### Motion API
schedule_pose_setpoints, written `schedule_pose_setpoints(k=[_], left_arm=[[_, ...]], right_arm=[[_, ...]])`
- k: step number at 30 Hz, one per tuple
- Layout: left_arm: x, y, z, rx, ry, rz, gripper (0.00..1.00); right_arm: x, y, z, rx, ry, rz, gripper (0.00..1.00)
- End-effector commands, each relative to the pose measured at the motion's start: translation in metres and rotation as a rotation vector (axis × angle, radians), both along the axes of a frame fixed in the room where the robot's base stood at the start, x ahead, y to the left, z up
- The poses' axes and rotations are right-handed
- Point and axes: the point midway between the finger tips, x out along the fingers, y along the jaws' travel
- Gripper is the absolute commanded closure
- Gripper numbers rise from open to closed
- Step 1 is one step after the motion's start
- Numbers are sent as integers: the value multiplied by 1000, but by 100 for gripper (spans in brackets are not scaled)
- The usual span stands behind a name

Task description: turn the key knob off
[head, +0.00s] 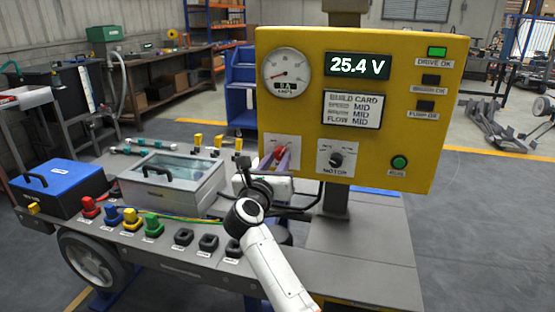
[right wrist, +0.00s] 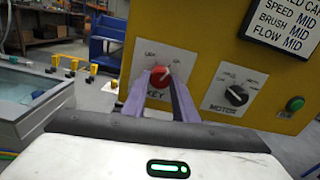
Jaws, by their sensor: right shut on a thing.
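The red key knob (head: 281,153) sits on a pale plate low on the left of the yellow panel (head: 400,130). It also shows in the right wrist view (right wrist: 160,76), above the word KEY. My right gripper (head: 283,158) is at the knob. In the right wrist view its two purple fingers (right wrist: 161,82) are shut on the knob, one on each side. The fingers cover part of the plate and its lettering. My left gripper is not in view.
The black motor knob (right wrist: 236,96) is just right of the key plate. A green button (head: 399,162) is farther right. The panel display (head: 358,66) reads 25.4 V, and the DRIVE OK lamp (head: 437,51) is green. A lidded grey box (head: 160,190) stands left of my right arm.

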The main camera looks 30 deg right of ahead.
Motion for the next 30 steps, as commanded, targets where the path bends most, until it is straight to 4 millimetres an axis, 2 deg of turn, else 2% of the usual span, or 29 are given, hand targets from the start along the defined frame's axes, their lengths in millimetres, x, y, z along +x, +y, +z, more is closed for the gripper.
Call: schedule_pose_setpoints(k=[9,30], left_arm=[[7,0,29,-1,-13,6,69],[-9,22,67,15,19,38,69]], right_arm=[[-1,0,4,-120,147,0,96],[-1,0,3,-528,623,3,96]])
